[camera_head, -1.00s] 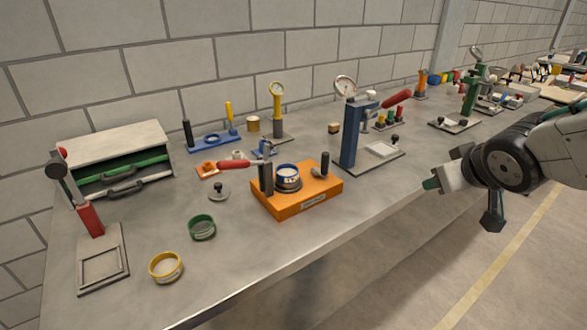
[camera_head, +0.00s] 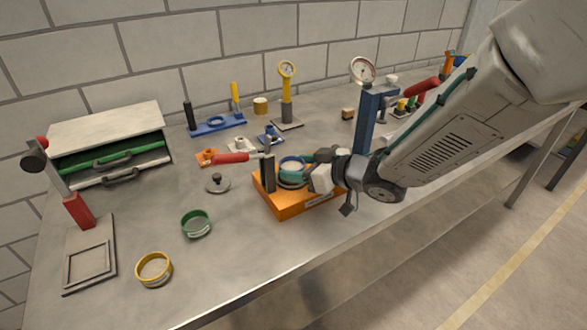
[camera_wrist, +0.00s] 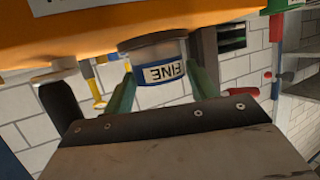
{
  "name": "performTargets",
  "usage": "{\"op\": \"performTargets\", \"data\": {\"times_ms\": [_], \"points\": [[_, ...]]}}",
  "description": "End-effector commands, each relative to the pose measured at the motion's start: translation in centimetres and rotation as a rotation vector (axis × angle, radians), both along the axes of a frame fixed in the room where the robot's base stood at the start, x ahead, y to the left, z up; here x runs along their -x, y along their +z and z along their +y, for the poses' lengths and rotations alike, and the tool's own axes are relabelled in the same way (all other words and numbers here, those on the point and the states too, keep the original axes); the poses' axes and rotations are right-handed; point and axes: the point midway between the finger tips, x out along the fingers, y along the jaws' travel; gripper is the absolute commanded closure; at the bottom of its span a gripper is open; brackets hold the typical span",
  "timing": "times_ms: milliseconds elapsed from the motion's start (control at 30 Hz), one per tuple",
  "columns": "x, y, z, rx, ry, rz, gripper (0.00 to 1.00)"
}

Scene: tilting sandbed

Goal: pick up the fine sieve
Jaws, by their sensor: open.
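The fine sieve is a short cup with a blue rim (camera_head: 291,162). It sits upright on the orange tilting base (camera_head: 285,208), partly hidden by my gripper in the head view. In the wrist view, which is upside down, its blue band with a "FINE" label (camera_wrist: 163,73) faces me. My gripper (camera_head: 304,171) has come in from the right at the sieve's height. Its green fingers are open, one on each side of the sieve in the wrist view (camera_wrist: 160,82). I cannot tell whether they touch it.
A red-handled lever (camera_head: 232,158) and dark post stand left of the sieve. A green ring (camera_head: 196,223) and a yellow ring (camera_head: 153,268) lie front left. A blue gauge press (camera_head: 367,120) stands close behind my wrist. The front table edge is clear.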

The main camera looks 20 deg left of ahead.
Motion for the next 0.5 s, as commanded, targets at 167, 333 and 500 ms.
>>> {"op": "performTargets", "data": {"times_ms": [167, 333, 500], "points": [[-0.7, -0.8, 2.0, 0.001, 0.0, 0.001, 0.43], [-0.9, -0.9, 2.2, 0.001, -0.003, 0.0, 0.43], [-1.0, -0.9, 2.1, 0.001, -0.005, 0.0, 0.59]]}}
